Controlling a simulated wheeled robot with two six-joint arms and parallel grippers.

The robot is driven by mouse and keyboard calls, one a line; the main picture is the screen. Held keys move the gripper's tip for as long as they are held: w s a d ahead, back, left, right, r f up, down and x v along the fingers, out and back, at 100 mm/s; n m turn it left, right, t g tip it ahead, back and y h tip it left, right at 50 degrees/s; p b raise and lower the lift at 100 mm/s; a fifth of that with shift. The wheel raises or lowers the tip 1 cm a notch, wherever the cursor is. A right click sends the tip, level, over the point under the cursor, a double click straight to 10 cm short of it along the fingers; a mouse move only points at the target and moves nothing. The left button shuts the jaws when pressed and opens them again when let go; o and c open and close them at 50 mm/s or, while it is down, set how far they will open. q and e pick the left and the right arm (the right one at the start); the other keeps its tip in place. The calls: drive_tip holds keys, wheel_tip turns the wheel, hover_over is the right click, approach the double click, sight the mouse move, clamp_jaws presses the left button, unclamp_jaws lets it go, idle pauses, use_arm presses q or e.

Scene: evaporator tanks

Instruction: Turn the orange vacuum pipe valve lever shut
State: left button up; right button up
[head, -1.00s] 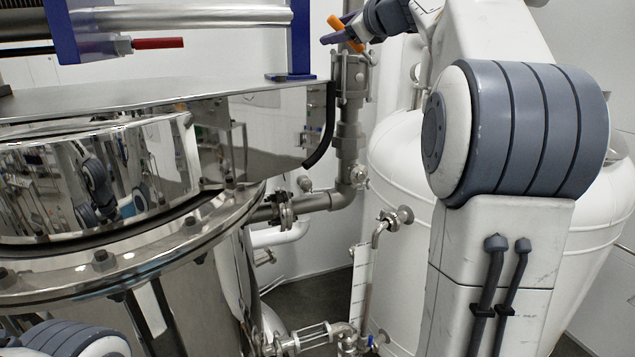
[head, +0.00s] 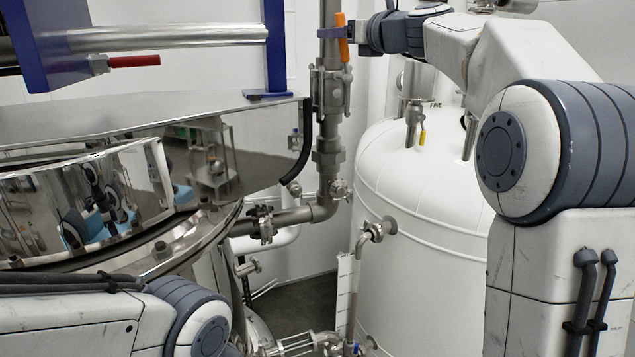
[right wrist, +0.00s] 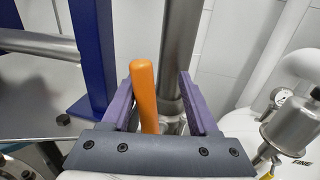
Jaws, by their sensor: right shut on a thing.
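The orange valve lever (head: 343,38) stands nearly upright in the head view, in front of the vertical vacuum pipe (head: 328,150) and above its valve body (head: 331,92). In the right wrist view the orange lever (right wrist: 145,95) rises between the two purple fingers of the right gripper (right wrist: 157,82), nearer the left finger, with the grey pipe (right wrist: 180,45) behind. The gripper is shut on the lever. My left arm shows at the lower left, but its gripper is out of view.
A polished steel tank (head: 90,255) with a blue frame (head: 277,45) and a red handle (head: 134,61) fills the left. A white tank (head: 430,220) with a small yellow-handled valve (head: 422,137) stands at the right. Pipes and fittings run between them.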

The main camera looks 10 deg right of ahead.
drive_tip(key=b+v, duration=0.6)
drive_tip(key=v, duration=0.5)
drive_tip(key=s+a+f+n+g+b, duration=0.2)
drive_tip(key=a+f+n, duration=0.3)
drive_tip(key=f, duration=0.6)
drive_tip(key=s+a+f+n+g+b, duration=0.2)
drive_tip(key=a+f, duration=0.4)
drive_tip(key=f, duration=0.6)
drive_tip(key=s+a+f+n+g+b, duration=0.3)
drive_tip(key=a+f+n+b, duration=0.3)
drive_tip(key=f, duration=0.5)
drive_tip(key=shift+f+n+g+y, duration=0.35)
drive_tip(key=shift+n+g+y, duration=0.05)
drive_tip(key=shift+n+g, duration=0.4)
